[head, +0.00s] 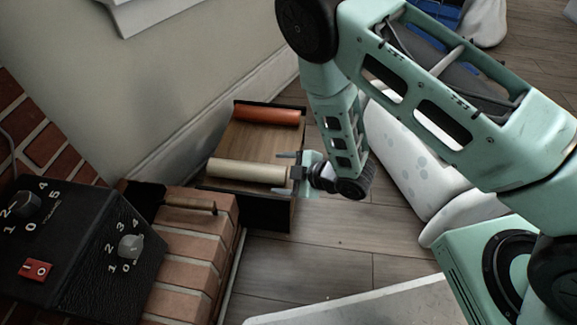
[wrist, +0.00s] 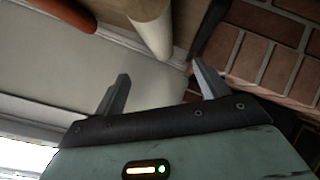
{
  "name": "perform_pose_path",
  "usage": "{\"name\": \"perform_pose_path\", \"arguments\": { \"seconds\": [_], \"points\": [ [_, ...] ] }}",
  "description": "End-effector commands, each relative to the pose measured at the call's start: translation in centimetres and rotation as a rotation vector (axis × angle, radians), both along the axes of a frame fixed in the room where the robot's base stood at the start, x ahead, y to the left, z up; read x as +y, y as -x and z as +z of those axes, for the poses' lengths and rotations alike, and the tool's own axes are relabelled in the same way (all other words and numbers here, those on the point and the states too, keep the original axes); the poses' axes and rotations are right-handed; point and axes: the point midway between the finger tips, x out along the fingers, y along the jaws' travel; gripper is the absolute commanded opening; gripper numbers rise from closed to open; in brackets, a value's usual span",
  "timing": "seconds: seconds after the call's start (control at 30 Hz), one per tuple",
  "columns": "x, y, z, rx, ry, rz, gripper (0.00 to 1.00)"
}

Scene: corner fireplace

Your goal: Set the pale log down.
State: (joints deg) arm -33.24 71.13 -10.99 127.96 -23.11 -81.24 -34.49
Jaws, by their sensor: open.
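The pale log (head: 247,171) lies lengthwise across the near part of a wooden, black-ended holder (head: 236,143) on the floor. It appears to rest on the wood, with nothing gripping it. My gripper (head: 288,169) is open at the log's right end. In the wrist view my open fingers (wrist: 160,76) are spread wide, and the pale log (wrist: 151,28) shows beyond and between their tips. I cannot tell whether its end reaches in between them.
A red-orange log (head: 267,114) lies at the holder's far end. A brick ledge (head: 196,243) with a brown-handled tool (head: 190,204) and a black control box (head: 75,245) stand to the left. A white spotted cylinder (head: 412,155) is on the right.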

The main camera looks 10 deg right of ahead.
Motion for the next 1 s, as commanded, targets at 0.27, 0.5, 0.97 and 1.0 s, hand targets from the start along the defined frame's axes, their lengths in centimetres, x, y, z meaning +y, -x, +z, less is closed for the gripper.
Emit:
{"name": "perform_pose_path", "arguments": {
  "seconds": [0.27, 0.5, 0.97, 1.0],
  "points": [
    [0.6, -0.9, 2.1, 0.060, 0.017, -0.063, 0.74],
    [1.5, -0.6, 9.3, 0.312, 0.074, -0.266, 0.74],
    [-2.4, 13.4, 23.7, 0.820, 0.267, -0.599, 0.74],
    [-3.1, 15.0, 24.7, 0.852, 0.292, -0.625, 0.74]
  ]
}}
